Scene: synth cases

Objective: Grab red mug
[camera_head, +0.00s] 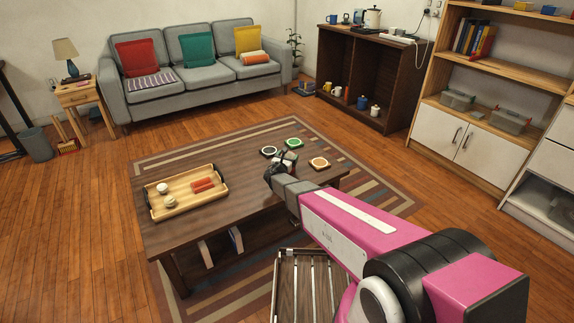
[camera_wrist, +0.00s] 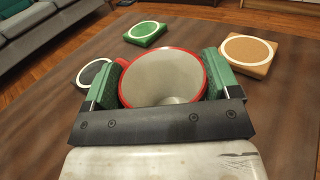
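The red mug (camera_wrist: 162,78) has a red rim and a pale inside. In the wrist view it sits between the green finger pads of my gripper (camera_wrist: 160,85), its open top facing the camera. Both pads appear to touch its sides, so my gripper looks shut on it. Part of the handle shows at the mug's upper left. The near side of the mug is hidden behind the dark gripper bar. In the head view my gripper (camera_head: 283,168) is over the right part of the coffee table (camera_head: 235,215), and the mug is mostly hidden there.
Green (camera_wrist: 145,33), tan (camera_wrist: 243,56) and dark (camera_wrist: 94,73) coasters lie beyond the gripper. A wooden tray (camera_head: 152,207) with cups and a red item is at the table's left. A slatted seat (camera_head: 305,285) stands in front. Sofa and shelves are farther back.

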